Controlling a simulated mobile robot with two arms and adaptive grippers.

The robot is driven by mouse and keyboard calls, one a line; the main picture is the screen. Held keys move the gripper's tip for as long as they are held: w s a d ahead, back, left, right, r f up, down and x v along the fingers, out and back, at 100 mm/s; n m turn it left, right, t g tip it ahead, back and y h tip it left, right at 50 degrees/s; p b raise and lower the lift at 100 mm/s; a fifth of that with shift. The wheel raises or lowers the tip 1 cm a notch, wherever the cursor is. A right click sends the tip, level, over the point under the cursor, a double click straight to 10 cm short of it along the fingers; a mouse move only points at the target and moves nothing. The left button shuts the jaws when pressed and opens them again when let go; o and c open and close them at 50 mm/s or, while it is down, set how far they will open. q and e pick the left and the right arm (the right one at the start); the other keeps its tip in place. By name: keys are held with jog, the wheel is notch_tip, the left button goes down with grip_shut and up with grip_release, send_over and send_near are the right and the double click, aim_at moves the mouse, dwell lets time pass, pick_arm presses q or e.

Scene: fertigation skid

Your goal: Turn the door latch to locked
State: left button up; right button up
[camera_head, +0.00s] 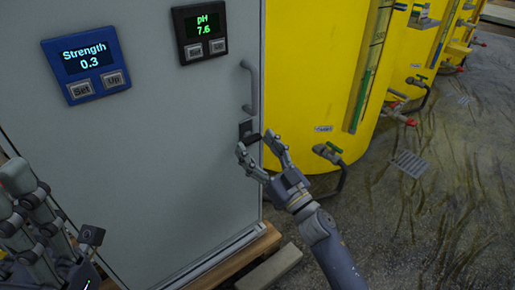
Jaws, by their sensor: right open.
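The door latch (246,130) is a small dark fitting on the right edge of the grey cabinet door (170,150), below a grey handle (249,88). A dark lever part shows at the latch, sticking out to the right. My right gripper (257,144) is open, its two fingers just below and to the right of the latch. Whether a finger touches the lever I cannot tell.
A blue Strength panel (86,65) reads 0.3 and a black pH panel (200,32) reads 7.6. Yellow tanks (310,70) with valves stand close on the right. A wooden base (240,258) runs under the cabinet. Floor is open at the right.

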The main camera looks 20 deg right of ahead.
jog(key=shift+w, duration=0.1)
jog(key=shift+c, duration=0.5)
jog(key=c, duration=1)
jog(key=shift+o, duration=0.2)
